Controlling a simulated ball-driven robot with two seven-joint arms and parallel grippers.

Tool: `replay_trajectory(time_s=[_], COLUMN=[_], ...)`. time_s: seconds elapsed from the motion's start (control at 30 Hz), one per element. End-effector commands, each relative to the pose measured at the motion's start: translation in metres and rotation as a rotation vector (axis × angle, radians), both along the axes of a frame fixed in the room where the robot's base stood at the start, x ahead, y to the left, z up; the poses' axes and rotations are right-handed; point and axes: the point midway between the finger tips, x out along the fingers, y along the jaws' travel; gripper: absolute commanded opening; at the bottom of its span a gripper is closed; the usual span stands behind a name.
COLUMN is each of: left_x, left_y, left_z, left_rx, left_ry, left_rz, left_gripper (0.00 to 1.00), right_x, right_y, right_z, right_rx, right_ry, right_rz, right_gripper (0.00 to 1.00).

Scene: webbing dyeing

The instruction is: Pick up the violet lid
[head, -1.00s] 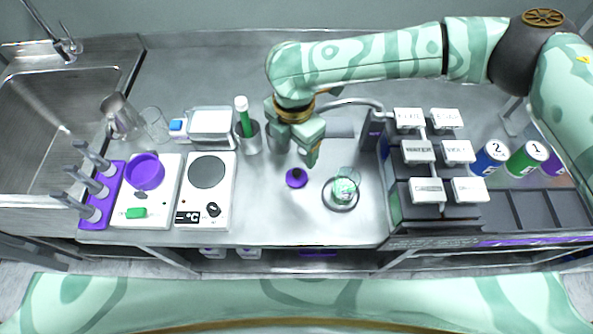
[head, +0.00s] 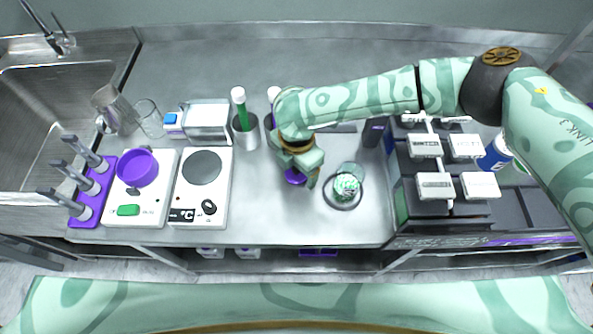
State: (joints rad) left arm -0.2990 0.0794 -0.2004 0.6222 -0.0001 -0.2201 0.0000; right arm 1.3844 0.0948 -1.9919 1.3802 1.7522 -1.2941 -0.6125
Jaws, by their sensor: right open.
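The small round violet lid (head: 294,177) lies on the steel counter in the middle of the head view. My right gripper (head: 303,181) is directly above it, pointing down, and is open. Its fingers hide part of the lid, and I cannot tell whether they touch it. My left gripper is not in view.
A glass vessel with green contents on a round dish (head: 343,190) stands just right of the gripper. A hot plate (head: 202,190), a scale with a violet bowl (head: 138,167) and a cup with a green stick (head: 245,135) are left. A dispenser rack (head: 437,212) stands right.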

Motion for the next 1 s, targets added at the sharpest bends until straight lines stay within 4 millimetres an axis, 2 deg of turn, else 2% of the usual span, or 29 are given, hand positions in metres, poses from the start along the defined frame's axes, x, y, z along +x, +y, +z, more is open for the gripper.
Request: replay_trajectory(time_s=[0.03,0.17,0.2,0.53,0.67,0.83,1.0], left_x=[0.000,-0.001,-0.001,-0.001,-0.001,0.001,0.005], left_y=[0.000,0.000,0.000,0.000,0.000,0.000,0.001], left_z=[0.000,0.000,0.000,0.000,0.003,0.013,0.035], left_rx=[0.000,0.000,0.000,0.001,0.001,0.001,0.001], left_ry=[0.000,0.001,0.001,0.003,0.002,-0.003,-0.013], left_rz=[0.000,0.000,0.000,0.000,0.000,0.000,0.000], left_gripper=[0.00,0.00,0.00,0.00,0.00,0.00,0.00], right_x=[0.000,0.000,0.000,0.000,0.000,0.000,-0.029], right_y=[0.000,0.000,0.000,0.000,0.000,0.001,-0.018], right_z=[0.000,0.000,0.000,0.001,0.009,0.036,0.080], right_rx=[0.000,0.000,0.000,0.000,0.002,0.003,0.001], right_ry=[0.000,0.000,0.000,0.000,-0.001,-0.001,-0.003], right_rz=[0.000,0.000,0.000,0.000,0.000,0.000,0.005], right_gripper=[0.67,0.31,0.28,0.28,0.28,0.28,0.28])
